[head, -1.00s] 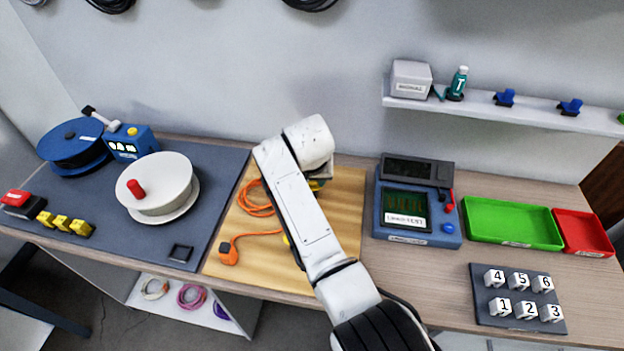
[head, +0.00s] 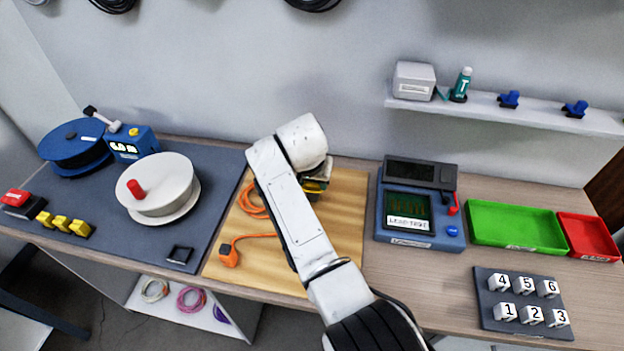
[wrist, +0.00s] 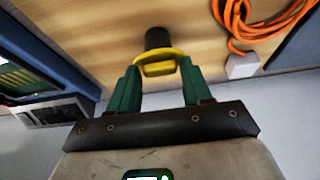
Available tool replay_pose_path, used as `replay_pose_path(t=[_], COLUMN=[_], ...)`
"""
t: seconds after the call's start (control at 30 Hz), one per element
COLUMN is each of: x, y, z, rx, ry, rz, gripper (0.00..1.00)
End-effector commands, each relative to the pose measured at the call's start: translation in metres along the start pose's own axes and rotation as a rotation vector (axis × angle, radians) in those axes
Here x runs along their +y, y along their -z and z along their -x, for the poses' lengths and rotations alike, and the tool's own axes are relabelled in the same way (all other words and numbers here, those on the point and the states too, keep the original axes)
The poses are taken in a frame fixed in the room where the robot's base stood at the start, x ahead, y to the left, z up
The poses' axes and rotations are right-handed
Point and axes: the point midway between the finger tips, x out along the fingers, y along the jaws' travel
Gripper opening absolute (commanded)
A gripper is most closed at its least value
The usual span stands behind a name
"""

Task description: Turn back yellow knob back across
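A yellow knob (wrist: 158,68) with a round yellow collar on a black cylinder shows in the wrist view, over the wooden board. The two green fingers of my gripper (wrist: 158,72) stand apart on either side of the knob, with their tips close to its collar. I see small gaps beside the knob's grip, so the fingers look open; contact at the tips is unclear. In the head view my arm hides most of the knob, and only a bit of my gripper (head: 318,184) shows past my wrist.
Orange cable (head: 250,200) with an orange plug (head: 228,256) lies left of my arm on the wooden board (head: 345,225). A blue tester (head: 405,243) stands right of it. Green tray (head: 515,227) and red tray (head: 588,238) lie farther right. A white reel (head: 165,180) stands left.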

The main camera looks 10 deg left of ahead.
Motion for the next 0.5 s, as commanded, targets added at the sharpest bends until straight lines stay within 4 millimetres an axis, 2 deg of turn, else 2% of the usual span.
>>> replay_pose_path(t=[0.03,0.2,0.5], x=[-0.0001,0.0,-0.0004], y=[0.0001,0.0001,0.0003], z=[0.0001,0.0,0.0034], rx=[0.0,0.0,0.001], ry=[0.0,0.0,0.001], rz=[0.0,0.001,0.002], gripper=[0.54,0.68,0.68])
